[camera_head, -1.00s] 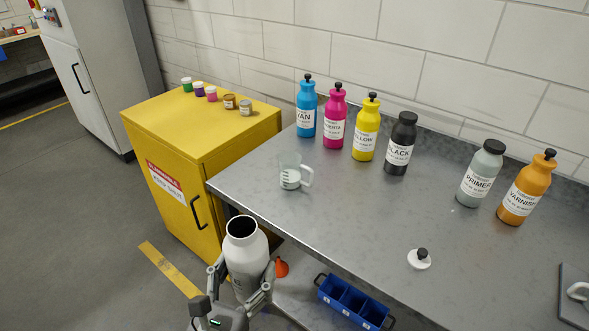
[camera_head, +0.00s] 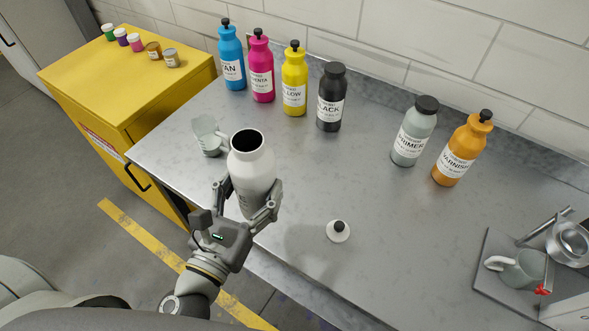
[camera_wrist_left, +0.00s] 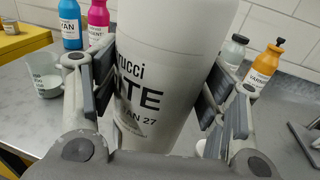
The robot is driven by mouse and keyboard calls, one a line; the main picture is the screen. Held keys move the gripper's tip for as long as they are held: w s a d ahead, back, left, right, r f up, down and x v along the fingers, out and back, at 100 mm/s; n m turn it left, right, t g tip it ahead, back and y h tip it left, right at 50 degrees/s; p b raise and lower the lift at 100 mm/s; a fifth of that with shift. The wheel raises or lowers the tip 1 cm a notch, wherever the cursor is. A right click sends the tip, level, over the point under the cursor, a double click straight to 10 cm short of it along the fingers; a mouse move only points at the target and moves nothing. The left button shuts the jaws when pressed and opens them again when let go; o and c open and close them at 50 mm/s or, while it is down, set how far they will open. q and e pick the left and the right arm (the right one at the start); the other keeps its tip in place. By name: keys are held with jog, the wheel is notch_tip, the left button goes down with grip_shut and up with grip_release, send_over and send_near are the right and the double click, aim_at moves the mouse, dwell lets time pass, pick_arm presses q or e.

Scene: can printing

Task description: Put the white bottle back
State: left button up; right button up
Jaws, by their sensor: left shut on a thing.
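The white bottle (camera_head: 252,170) is uncapped, with a dark open mouth facing up. My left gripper (camera_head: 247,200) is shut around its body and holds it near the front edge of the grey table (camera_head: 300,190). In the left wrist view the bottle (camera_wrist_left: 150,75) fills the middle between my fingers, with part of its label showing. I cannot tell whether its base touches the table. A white cap with a black knob (camera_head: 338,231) lies on the table to the right of the bottle. My right gripper is not in view.
Cyan (camera_head: 232,60), magenta (camera_head: 261,68), yellow (camera_head: 294,82) and black (camera_head: 330,98) bottles stand along the back. A gap separates them from the primer (camera_head: 413,135) and varnish (camera_head: 461,150) bottles. A measuring cup (camera_head: 207,137) stands left of the white bottle. A tray (camera_head: 492,270) is at right.

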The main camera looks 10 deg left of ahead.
pick_arm(q)
jog(key=shift+w+d+r, duration=0.15)
jog(key=shift+w, duration=0.2)
jog(key=w, duration=0.1)
jog(key=w+f+p, duration=0.1)
jog(key=w, duration=0.1)
jog(key=shift+w+a+f+p, duration=0.2)
jog(key=shift+w+a+p, duration=0.05)
jog(key=shift+w+p, duration=0.1)
jog(key=w+f+b, duration=0.1)
jog(key=w+f, duration=0.2)
jog(key=f, duration=0.1)
jog(key=w+f+b, duration=0.1)
jog(key=w+f, duration=0.2)
jog(key=w+f+b, duration=0.2)
jog(key=w+f, duration=0.1)
jog(key=f, duration=0.1)
jog(key=shift+w+a+f, duration=0.1)
jog(key=shift+w+f, duration=0.2)
jog(key=shift+w, duration=0.05)
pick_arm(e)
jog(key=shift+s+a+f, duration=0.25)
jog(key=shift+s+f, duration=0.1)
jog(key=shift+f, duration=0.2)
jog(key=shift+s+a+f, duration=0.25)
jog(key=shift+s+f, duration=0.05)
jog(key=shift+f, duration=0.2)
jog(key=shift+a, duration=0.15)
